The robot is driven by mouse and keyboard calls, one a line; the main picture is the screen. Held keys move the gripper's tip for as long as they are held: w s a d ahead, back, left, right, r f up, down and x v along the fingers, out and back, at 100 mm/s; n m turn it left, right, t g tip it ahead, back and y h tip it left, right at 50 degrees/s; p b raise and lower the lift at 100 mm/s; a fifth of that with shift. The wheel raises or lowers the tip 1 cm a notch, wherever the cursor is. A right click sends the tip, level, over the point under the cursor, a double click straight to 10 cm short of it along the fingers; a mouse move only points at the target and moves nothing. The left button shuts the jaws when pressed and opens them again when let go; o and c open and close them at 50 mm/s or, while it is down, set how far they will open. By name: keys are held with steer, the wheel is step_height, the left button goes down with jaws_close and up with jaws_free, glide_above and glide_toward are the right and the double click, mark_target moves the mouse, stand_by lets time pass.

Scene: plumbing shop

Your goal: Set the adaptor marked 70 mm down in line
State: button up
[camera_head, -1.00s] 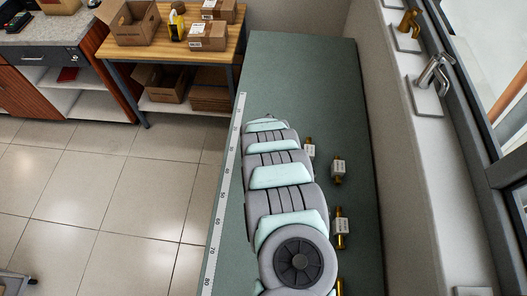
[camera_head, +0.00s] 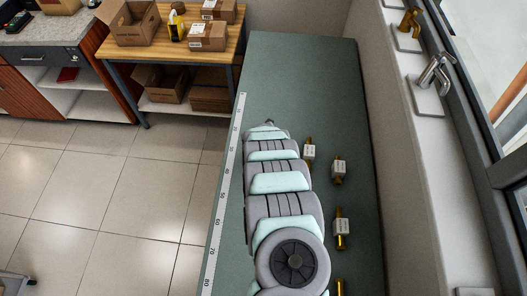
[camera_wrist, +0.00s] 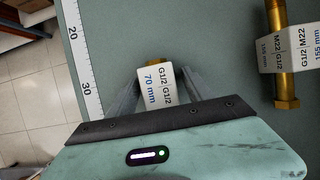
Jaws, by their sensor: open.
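The adaptor marked 70 mm (camera_wrist: 157,86) shows in the wrist view as a white block printed G1/2 and 70 mm with a brass end at its far side. It lies on the green bench top (camera_wrist: 215,45), to the right of the ruler strip (camera_wrist: 82,55). My gripper (camera_wrist: 160,80) is open, with one finger on each side of this adaptor; its near part is hidden by the gripper body. In the head view my arm covers the gripper, and I cannot pick out this adaptor there. The ruler strip (camera_head: 224,190) runs along the bench's left edge.
One marked 155 mm (camera_wrist: 290,50) is right of my gripper. The bench's far end (camera_head: 300,70) is clear.

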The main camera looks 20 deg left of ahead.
steer(key=shift+r, duration=0.1)
steer(key=shift+s+r+p, duration=0.1)
steer(key=shift+r+p, duration=0.2)
steer(key=shift+r, duration=0.2)
steer(key=p+v, duration=0.6)
steer(key=v, duration=0.5)
